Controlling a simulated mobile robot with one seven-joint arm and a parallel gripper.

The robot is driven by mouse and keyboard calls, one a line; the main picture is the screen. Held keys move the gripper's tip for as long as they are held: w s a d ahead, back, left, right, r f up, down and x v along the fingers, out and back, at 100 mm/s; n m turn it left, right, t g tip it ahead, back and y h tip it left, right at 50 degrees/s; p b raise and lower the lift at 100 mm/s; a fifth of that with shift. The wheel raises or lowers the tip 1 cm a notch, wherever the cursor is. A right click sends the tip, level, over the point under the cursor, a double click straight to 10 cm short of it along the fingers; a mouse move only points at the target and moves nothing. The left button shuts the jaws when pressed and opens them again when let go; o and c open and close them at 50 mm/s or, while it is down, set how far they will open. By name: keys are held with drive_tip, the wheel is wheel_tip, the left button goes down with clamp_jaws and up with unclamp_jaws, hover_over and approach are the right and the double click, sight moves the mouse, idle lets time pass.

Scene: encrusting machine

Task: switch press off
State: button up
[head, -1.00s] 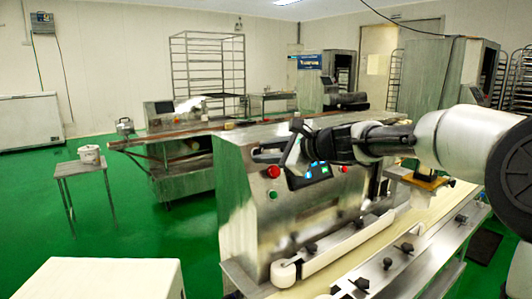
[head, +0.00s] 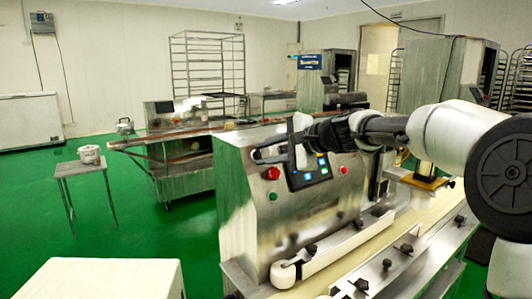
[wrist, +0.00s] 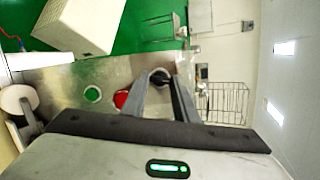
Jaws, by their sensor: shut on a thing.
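The steel machine (head: 238,205) stands in the middle of the head view, with a red button (head: 273,173) and a green button (head: 273,196) on its front. The red button (wrist: 121,99) and green button (wrist: 92,94) also show in the wrist view, left of the fingers. My gripper (head: 262,155) is at the machine's upper front edge, just above the red button. In the wrist view my fingers (wrist: 160,78) close together at their tips around a small dark knob (wrist: 160,74), mostly hidden by them.
A lit control screen (head: 310,172) and a second red button (head: 344,170) sit right of the gripper. A conveyor belt (head: 335,262) runs along the front. A white box (head: 105,280) stands at lower left. Green floor lies open to the left.

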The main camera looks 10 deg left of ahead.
drive_tip(key=n, duration=0.2)
drive_tip(key=n+h, duration=0.1)
drive_tip(key=n, duration=0.2)
drive_tip(key=shift+r+n+g+p, duration=0.15)
drive_tip(key=shift+n+g+p, duration=0.15)
drive_tip(key=shift+p, duration=0.05)
drive_tip(key=n, duration=0.2)
drive_tip(key=n+h, duration=0.1)
drive_tip(key=n, duration=0.2)
drive_tip(key=shift+a+r+n, duration=0.1)
drive_tip(key=shift+a+n, duration=0.05)
drive_tip(key=shift+n, duration=0.15)
drive_tip(key=o, duration=1.1)
drive_tip(key=shift+c, duration=0.2)
drive_tip(key=v, duration=1.7)
drive_tip(key=shift+r+p, duration=0.35)
drive_tip(key=shift+p, duration=0.05)
